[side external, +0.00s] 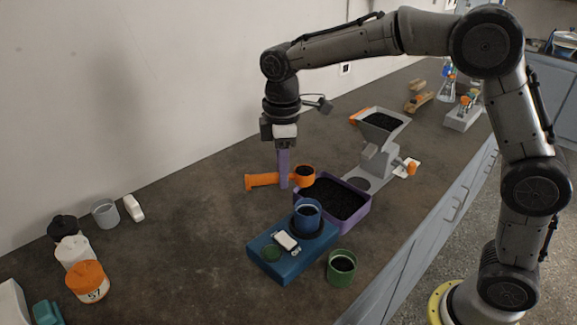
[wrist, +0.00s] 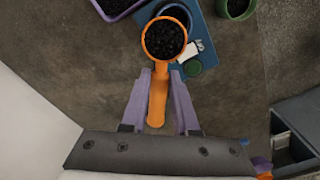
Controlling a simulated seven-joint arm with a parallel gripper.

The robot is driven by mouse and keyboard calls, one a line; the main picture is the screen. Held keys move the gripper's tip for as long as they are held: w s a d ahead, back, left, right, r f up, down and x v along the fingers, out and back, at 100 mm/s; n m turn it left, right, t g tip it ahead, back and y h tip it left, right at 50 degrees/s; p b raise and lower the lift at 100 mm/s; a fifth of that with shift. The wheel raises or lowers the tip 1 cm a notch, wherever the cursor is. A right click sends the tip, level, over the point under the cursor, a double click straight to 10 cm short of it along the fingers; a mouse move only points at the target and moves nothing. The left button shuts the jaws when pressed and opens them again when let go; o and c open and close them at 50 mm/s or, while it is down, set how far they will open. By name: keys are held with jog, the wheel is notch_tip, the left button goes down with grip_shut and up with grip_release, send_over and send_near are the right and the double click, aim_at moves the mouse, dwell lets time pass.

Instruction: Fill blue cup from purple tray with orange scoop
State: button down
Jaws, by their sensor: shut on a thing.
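My gripper (side external: 283,180) is shut on the handle of the orange scoop (side external: 264,180). In the wrist view its purple fingers (wrist: 161,85) lie on both sides of the scoop's handle (wrist: 157,102). The scoop's bowl (wrist: 163,38) is full of black grains and looks level. The purple tray (side external: 360,214) holds a bed of black grains; its corner shows in the wrist view (wrist: 122,14). The blue cup (side external: 307,217) stands on the blue base, just in front of the tray. Some dark content shows in the cup. In the wrist view the scoop bowl partly covers the cup (wrist: 180,12).
The blue base (side external: 277,262) also carries a small white part (side external: 286,241). A green cup (side external: 341,268) with dark content stands beside it. A grey machine with a hopper (side external: 384,130) stands behind the tray. Several bottles (side external: 86,280) stand at the left. The counter's middle left is clear.

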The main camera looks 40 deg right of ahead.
jog(key=shift+s+a+f+t+y, duration=0.15)
jog(key=shift+a+t+y, duration=0.1)
jog(key=shift+t+y, duration=0.5)
jog(key=shift+s+a+t+y, duration=0.1)
jog(key=shift+a+t+y, duration=0.3)
jog(key=shift+y, duration=0.6)
jog(key=shift+s+a+f+t+y, duration=0.1)
jog(key=shift+s+a+t+y, duration=0.05)
jog(key=shift+t+y, duration=0.65)
jog(key=shift+s+d+r+y, duration=0.15)
jog(key=shift+r+y, duration=0.1)
jog(key=shift+y, duration=0.2)
jog(key=shift+t, duration=0.25)
jog(key=shift+d+r+y, duration=0.15)
jog(key=shift+r+y, duration=0.05)
jog(key=shift+y, duration=0.2)
jog(key=shift+s, duration=0.1)
